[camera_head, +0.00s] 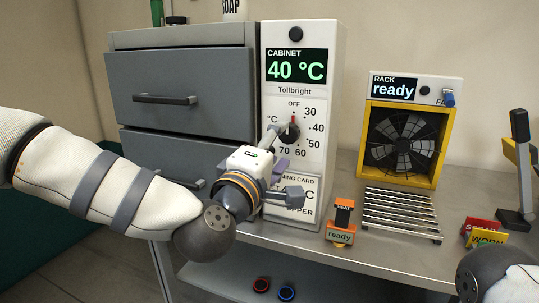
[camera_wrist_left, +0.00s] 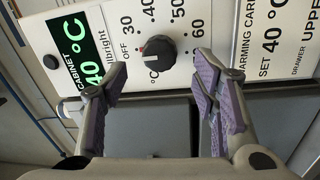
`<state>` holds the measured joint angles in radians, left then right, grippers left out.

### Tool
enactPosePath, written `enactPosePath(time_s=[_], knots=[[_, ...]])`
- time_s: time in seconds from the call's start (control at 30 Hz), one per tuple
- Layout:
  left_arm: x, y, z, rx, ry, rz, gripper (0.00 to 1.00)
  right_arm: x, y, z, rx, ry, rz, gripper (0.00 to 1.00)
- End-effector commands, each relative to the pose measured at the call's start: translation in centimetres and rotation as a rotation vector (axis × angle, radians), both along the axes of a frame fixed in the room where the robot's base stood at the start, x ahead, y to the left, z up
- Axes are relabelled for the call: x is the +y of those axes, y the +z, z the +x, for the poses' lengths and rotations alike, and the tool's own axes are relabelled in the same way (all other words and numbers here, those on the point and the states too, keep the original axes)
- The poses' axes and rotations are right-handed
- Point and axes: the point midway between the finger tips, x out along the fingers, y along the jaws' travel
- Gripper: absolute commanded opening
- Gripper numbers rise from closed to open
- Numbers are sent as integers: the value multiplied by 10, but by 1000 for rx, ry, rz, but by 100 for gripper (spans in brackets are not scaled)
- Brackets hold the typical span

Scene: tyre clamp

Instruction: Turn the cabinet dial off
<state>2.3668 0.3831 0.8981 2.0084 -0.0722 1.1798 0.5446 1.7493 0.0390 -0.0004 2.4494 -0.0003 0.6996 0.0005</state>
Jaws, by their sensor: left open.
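The cabinet dial (camera_head: 289,132) is a dark round knob on the white panel, also in the wrist view (camera_wrist_left: 158,52). The green display (camera_head: 296,67) above reads 40 °C. My left gripper (camera_head: 286,181) is open just below and in front of the dial. In the left wrist view its fingers (camera_wrist_left: 160,80) are spread to either side of the dial, with no visible contact. My right gripper is out of view.
A grey drawer cabinet (camera_head: 182,85) stands left of the panel. A warming card (camera_head: 305,200) lies behind my left fingers.

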Motion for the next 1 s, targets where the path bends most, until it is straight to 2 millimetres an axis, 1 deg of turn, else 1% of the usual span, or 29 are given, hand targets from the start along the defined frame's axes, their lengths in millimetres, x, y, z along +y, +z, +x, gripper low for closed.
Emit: enactPosePath(time_s=[0.03,0.1,0.23,0.37,0.6,0.67,0.73,0.77,0.8,0.87,0.9,0.97,1.0], knots=[[4,-1,-13,1,-2,1,54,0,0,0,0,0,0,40],[10,-2,-29,1,-2,1,54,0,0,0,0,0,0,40],[16,-4,-49,-1,-1,1,54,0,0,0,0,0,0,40],[19,-4,-56,-1,0,1,54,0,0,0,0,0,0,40],[19,-5,-56,-1,0,1,54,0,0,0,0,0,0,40],[18,-13,-57,14,-4,17,54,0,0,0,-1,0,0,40],[15,-43,-62,70,-25,78,54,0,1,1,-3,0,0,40],[14,-64,-66,108,-41,121,54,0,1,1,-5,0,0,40],[12,-98,-75,171,-70,189,54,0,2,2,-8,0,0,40],[13,-154,-95,276,-122,307,54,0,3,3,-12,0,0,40],[16,-191,-113,348,-162,386,54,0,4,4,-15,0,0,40],[23,-242,-143,455,-228,499,54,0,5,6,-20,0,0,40],[31,-274,-167,527,-275,573,54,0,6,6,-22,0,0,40]])
